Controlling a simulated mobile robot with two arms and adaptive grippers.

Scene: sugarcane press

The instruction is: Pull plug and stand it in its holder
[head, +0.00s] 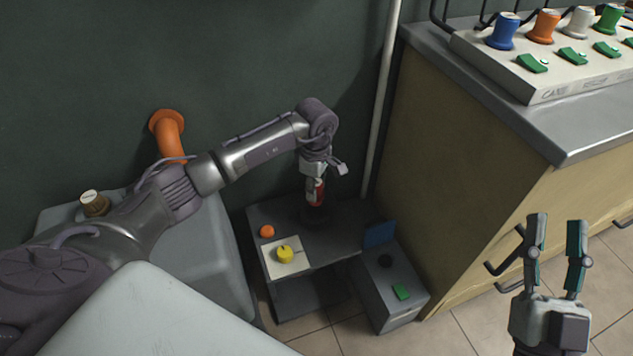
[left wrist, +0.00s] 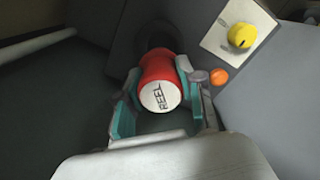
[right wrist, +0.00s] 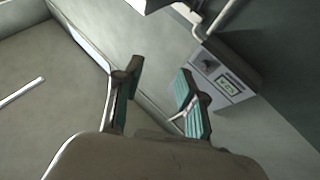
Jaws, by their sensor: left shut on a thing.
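A red plug (head: 317,193) with a white top lettered "REEL" is between the fingers of my left gripper (head: 315,183), over the small dark table. In the left wrist view the red plug (left wrist: 162,68) is gripped at its sides, with a dark round opening (left wrist: 154,38) just beyond its lower end. I cannot tell whether the plug still sits in that opening or is clear of it. My right gripper (head: 556,245) is open and empty, by the cabinet at the lower right.
An orange knob (head: 267,231) and a yellow knob (head: 285,254) on a white plate are on the dark table (head: 335,232). A grey box (head: 385,290) with a green switch stands at right. A panel (head: 545,85) with coloured plugs lies on the metal-topped cabinet (head: 480,190).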

